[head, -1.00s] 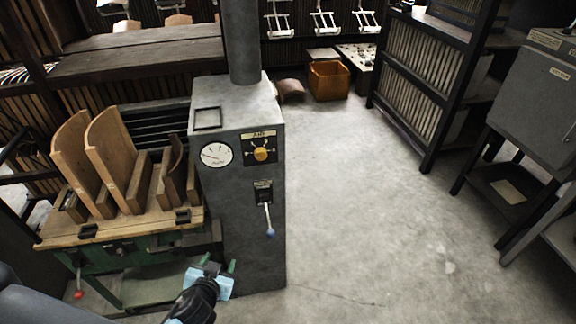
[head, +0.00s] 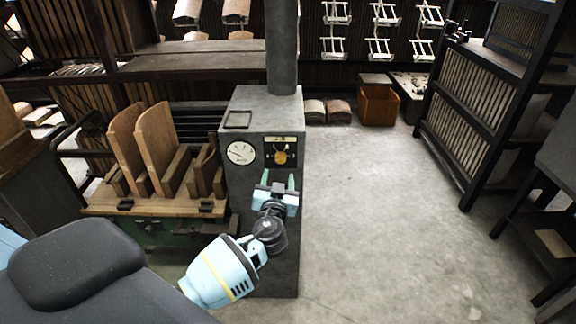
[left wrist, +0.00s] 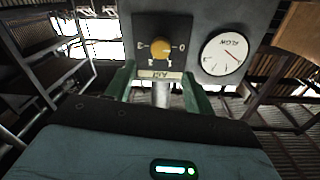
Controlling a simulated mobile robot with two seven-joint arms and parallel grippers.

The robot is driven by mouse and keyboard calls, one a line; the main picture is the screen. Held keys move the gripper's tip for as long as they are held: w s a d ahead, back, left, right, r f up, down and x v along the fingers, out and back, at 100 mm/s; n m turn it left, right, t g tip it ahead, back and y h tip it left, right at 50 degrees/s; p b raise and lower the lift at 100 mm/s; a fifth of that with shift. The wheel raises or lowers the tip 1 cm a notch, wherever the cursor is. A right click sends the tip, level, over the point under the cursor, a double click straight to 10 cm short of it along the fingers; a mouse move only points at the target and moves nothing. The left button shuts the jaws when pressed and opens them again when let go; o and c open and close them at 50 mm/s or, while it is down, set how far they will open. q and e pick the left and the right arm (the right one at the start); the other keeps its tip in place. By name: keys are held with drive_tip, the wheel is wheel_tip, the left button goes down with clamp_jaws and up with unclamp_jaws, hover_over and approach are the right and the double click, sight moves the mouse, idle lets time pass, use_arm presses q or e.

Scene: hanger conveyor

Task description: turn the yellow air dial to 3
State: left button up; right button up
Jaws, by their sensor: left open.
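The yellow air dial (head: 280,158) sits on a dark plate on the front of the grey cabinet (head: 268,104), under a pale label. In the left wrist view the dial (left wrist: 160,49) appears upside down, with marks around it; its exact setting is hard to read. My left gripper (head: 280,180) is open and empty, just below the dial, its two green fingers pointing up toward it. In the left wrist view the fingers (left wrist: 160,88) stand apart either side of the label, with the dial beyond them. My right gripper is not in view.
A round white gauge (head: 241,153) is left of the dial. A wooden-topped bench (head: 160,204) with upright curved boards stands left of the cabinet. An orange-brown bin (head: 379,105) and a dark rack (head: 470,135) stand behind and right. The floor (head: 360,210) right of the cabinet is clear.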

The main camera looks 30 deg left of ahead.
sight(280, 160)
use_arm(q)
drive_tip(key=x, duration=0.6)
drive_tip(key=shift+w+a, duration=0.15)
drive_tip(key=shift+w, duration=0.05)
drive_tip(key=shift+w+a, duration=0.35)
drive_tip(key=shift+w, duration=0.3)
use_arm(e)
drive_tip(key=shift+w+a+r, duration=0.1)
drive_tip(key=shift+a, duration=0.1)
use_arm(q)
drive_tip(key=shift+c, duration=0.7)
drive_tip(key=c, duration=0.8)
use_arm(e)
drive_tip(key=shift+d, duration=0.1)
use_arm(q)
drive_tip(key=shift+f, duration=0.1)
